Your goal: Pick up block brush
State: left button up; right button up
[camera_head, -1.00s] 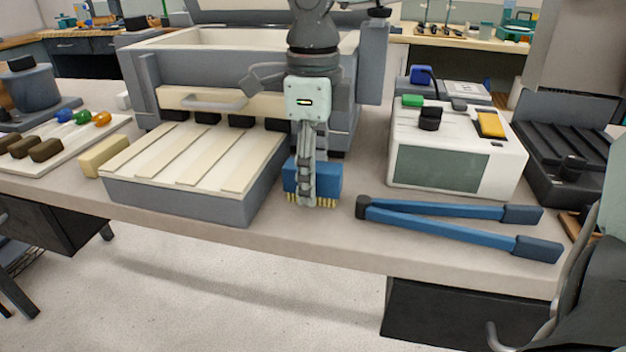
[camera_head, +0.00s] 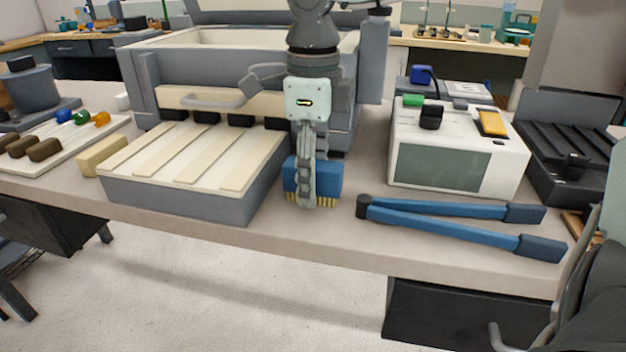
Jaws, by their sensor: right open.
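The block brush (camera_head: 328,180) has a blue block body and short yellow bristles along its lower edge. It rests near the front edge of the table, bristles down. My right gripper (camera_head: 307,200) comes down from above at the middle of the view, with its fingers pointing down. The fingers overlap the left-middle part of the brush and hide some of its blue body. The gripper is open; whether a finger touches the brush cannot be told.
Left of the brush is a grey box with a slatted cream top (camera_head: 195,160). Blue-handled long tongs (camera_head: 440,225) lie to the right. A white device (camera_head: 460,150) stands behind them. A large grey machine (camera_head: 250,70) stands behind the gripper. The table front edge is close.

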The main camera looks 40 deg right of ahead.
grip_shut()
pick_arm(q)
jog(key=shift+r, duration=0.15)
pick_arm(e)
jog(key=shift+r, duration=0.1)
jog(key=shift+r+p, duration=0.35)
jog(key=shift+p, duration=0.4)
pick_arm(q)
jog(key=shift+s+f+p, duration=0.2)
jog(key=shift+s+f, duration=0.05)
jog(key=shift+f, duration=0.35)
jog(key=shift+s+f+p, duration=0.2)
jog(key=shift+f, duration=0.35)
pick_arm(e)
notch_tip(320, 180, up, 28)
jog(key=shift+f, duration=0.2)
jog(key=c, duration=0.7)
grip_release()
jog(key=c, duration=0.4)
